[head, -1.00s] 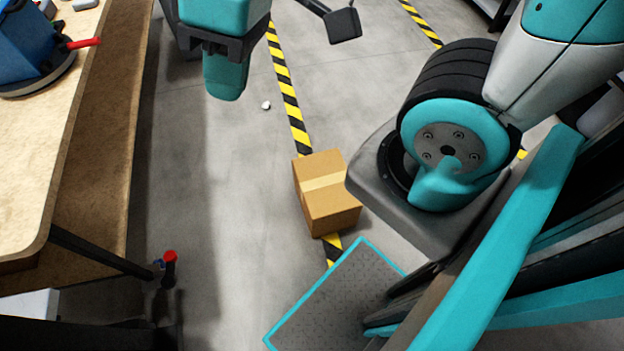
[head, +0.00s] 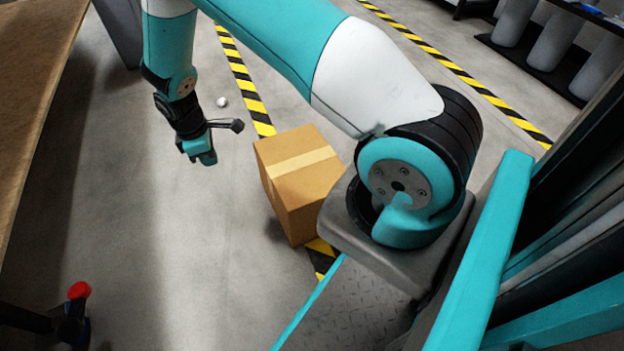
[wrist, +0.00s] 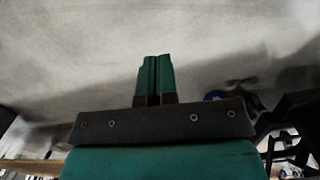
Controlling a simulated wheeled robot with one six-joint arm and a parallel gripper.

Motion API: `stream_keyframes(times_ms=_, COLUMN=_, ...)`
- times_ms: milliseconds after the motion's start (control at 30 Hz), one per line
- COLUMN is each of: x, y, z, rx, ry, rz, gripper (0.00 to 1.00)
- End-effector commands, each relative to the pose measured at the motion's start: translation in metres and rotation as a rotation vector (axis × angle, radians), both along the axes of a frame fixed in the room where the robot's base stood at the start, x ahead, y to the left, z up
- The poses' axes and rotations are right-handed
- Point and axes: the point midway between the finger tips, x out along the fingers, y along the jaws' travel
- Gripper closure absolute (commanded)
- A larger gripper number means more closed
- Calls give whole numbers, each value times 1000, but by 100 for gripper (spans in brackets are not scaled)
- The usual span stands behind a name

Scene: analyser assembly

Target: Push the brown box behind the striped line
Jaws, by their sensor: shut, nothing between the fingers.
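The brown box (head: 300,185) with a pale tape strip sits on the grey floor in the head view. It lies across the yellow-and-black striped line (head: 244,85), which runs out from under it at the far and near sides. My gripper (head: 206,160) hangs low to the left of the box, pointing down, with a clear gap between them. Its teal fingers (wrist: 155,75) are together and empty in the wrist view, with bare floor beyond. The box is not visible in the wrist view.
A wooden table (head: 35,90) stands at the left. A red-topped part (head: 78,291) is near its leg. A small white ball (head: 222,102) lies by the line. A second striped line (head: 460,70) runs at the right, before grey cylinders (head: 553,45). Floor left of the box is clear.

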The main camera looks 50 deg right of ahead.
Motion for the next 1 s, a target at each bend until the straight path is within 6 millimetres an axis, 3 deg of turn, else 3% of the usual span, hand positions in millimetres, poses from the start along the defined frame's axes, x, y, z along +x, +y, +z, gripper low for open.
stream_keyframes(times_ms=33, x=0, y=-8, z=-48, rx=-16, ry=14, rz=14, gripper=100)
stream_keyframes(times_ms=100, x=-1, y=-17, z=-78, rx=-34, ry=24, rz=35, gripper=100)
stream_keyframes(times_ms=233, x=-1, y=-27, z=-108, rx=-55, ry=34, rz=60, gripper=100)
stream_keyframes(times_ms=467, x=-11, y=-45, z=-115, rx=-62, ry=38, rz=65, gripper=100)
stream_keyframes(times_ms=1000, x=-75, y=-142, z=-117, rx=-62, ry=38, rz=61, gripper=100)
